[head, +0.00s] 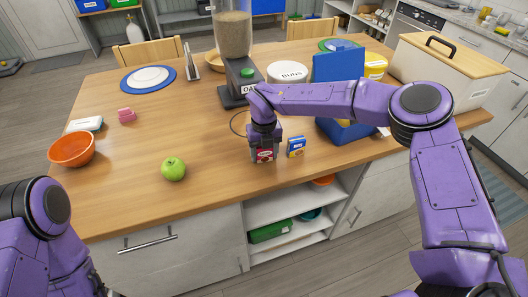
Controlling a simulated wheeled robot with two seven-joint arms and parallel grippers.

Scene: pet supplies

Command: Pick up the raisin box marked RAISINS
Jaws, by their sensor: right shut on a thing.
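A small red box (264,156) with a pale label is at the front edge of the wooden table, between the fingers of my right gripper (265,150). The gripper points down and is shut on it, hiding its upper part. The label is too small to read. I cannot tell whether the box still touches the table. A small blue box (296,147) with a pale label stands just to the right, apart from the gripper. My left arm shows at the lower left, but its gripper is out of view.
A green apple (173,169) and an orange bowl (72,149) are left on the table (195,125). A dispenser (234,50) stands behind my right gripper. An open blue lunch box (340,68) and a large bread bin (440,75) are at the right.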

